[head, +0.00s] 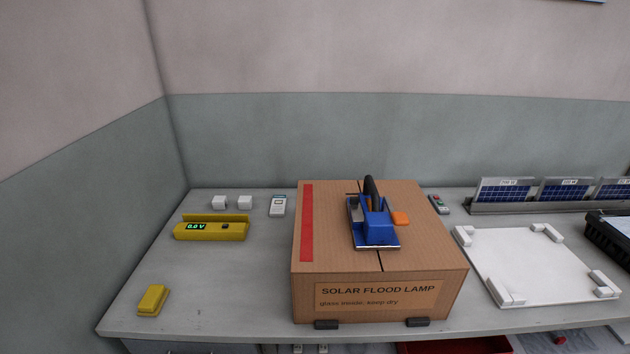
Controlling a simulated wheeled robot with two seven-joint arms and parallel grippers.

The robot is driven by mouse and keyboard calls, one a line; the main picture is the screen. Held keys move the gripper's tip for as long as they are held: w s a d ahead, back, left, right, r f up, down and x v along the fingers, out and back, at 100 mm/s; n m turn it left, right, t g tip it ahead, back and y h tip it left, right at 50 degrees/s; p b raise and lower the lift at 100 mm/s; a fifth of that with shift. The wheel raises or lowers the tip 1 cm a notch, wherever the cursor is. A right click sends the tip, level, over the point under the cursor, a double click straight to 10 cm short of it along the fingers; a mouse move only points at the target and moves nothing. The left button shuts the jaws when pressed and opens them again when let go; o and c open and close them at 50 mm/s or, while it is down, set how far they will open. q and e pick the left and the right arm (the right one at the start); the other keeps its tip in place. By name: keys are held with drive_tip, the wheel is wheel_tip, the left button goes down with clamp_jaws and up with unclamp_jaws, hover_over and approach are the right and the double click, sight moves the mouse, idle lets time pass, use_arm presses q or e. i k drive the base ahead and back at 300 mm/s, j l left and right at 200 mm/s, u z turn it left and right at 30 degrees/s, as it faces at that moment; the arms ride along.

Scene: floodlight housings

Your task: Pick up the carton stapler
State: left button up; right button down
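The carton stapler (379,230) is blue with a dark upright handle and a metal front edge. It sits on top of the closed brown carton (330,257), over the seam between its flaps. The carton is labelled "SOLAR FLOOD LAMP" and has a red strip along its left side. An orange piece (400,218) sits just right of the stapler; I cannot tell whether it is part of it. Neither of my grippers shows in the head view.
Left on the grey table (200,290) are a yellow meter (211,231), a yellow block (152,299), white cubes (245,202) and a small white device (278,206). Right are a remote-like device (438,204), a white fixture plate (535,265) and a rack of solar panels (504,190).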

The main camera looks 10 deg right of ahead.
sight(377, 232)
drive_tip(key=z, duration=0.8)
